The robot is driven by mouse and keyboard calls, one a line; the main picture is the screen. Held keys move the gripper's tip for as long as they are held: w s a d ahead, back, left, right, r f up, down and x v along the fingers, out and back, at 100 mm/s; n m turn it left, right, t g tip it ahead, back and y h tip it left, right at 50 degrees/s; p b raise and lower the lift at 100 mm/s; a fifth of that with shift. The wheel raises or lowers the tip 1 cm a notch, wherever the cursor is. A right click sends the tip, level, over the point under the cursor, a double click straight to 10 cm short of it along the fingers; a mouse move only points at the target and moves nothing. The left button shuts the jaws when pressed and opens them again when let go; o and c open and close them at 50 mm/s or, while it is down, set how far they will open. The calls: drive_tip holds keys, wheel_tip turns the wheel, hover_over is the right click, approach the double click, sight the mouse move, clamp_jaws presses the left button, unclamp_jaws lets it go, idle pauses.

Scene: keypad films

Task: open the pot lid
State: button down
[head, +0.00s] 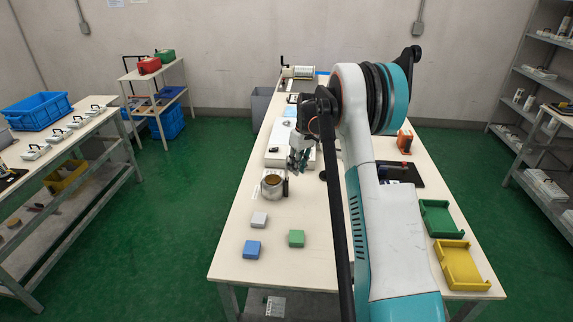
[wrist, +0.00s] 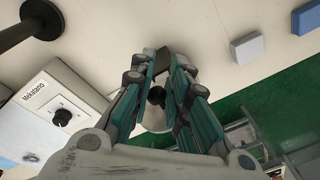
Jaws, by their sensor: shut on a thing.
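A metal pot (head: 272,188) with a dark handle on its right side stands on the white table in the head view. Its top shows a brownish round area inside a light rim and looks uncovered. My gripper (head: 297,164) is up and to the right of the pot in the picture. In the wrist view the teal fingers of my gripper (wrist: 165,62) close in around a small black knob (wrist: 156,96). A pale rounded surface, seemingly the lid (wrist: 153,122), shows behind the knob, partly hidden by the fingers. The lid is not clear in the head view.
Grey (head: 259,219), blue (head: 252,248) and green (head: 296,238) blocks lie in front of the pot. Green (head: 441,219) and yellow (head: 462,267) trays sit at the right. A white box with a dial (wrist: 50,115) and a black stand (wrist: 22,28) are near my gripper.

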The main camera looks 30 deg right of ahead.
drive_tip(key=shift+w+d+r, duration=0.1)
drive_tip(key=shift+w+d, duration=0.2)
drive_tip(key=shift+d, duration=0.25)
drive_tip(key=c, duration=1.8)
unclamp_jaws()
drive_tip(key=shift+c, duration=0.2)
drive_tip(key=shift+o, duration=0.6)
drive_tip(key=shift+w+d, duration=0.15)
drive_tip(key=shift+d, duration=0.1)
drive_tip(key=shift+w+a, duration=0.1)
drive_tip(key=shift+a, duration=0.15)
wheel_tip(320, 180, up, 7)
drive_tip(key=s, duration=0.1)
drive_tip(key=shift+d, duration=0.35)
drive_tip(key=shift+a+r, duration=0.15)
